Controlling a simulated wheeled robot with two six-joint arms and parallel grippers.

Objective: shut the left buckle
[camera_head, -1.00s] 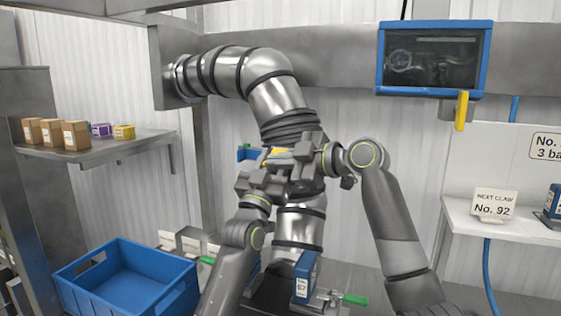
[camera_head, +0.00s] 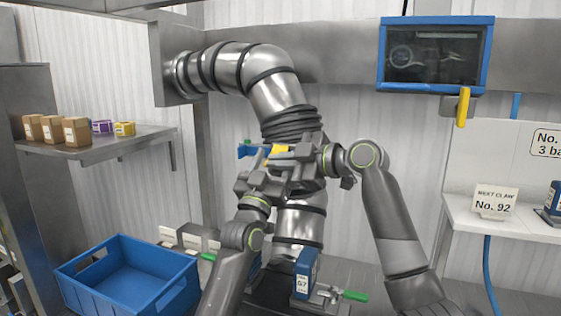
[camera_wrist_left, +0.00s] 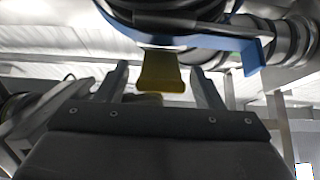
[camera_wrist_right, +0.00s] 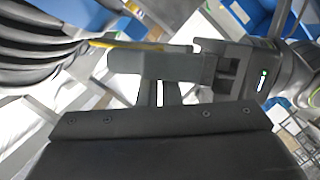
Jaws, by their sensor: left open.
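A yellow tab (camera_wrist_left: 163,72) hangs below a blue band (camera_wrist_left: 215,48) around the pipe in the left wrist view. The tab also shows in the head view (camera_head: 279,154), with a blue part (camera_head: 248,151) beside it. My left gripper (camera_wrist_left: 162,80) is open, with its fingers on either side of the tab; contact is not visible. My right gripper (camera_head: 311,148) is at the pipe, right of the tab. In the right wrist view, its fingers (camera_wrist_right: 160,92) are close together behind a grey block. Whether they grip anything is unclear. The buckle's latch is hidden.
The ribbed grey pipe (camera_head: 276,92) hangs between my arms. A blue crate (camera_head: 130,275) stands lower left. A blue box marked 67 (camera_head: 306,272) stands below, with a green-handled clamp (camera_head: 353,296) beside it. A screen (camera_head: 436,56) hangs upper right.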

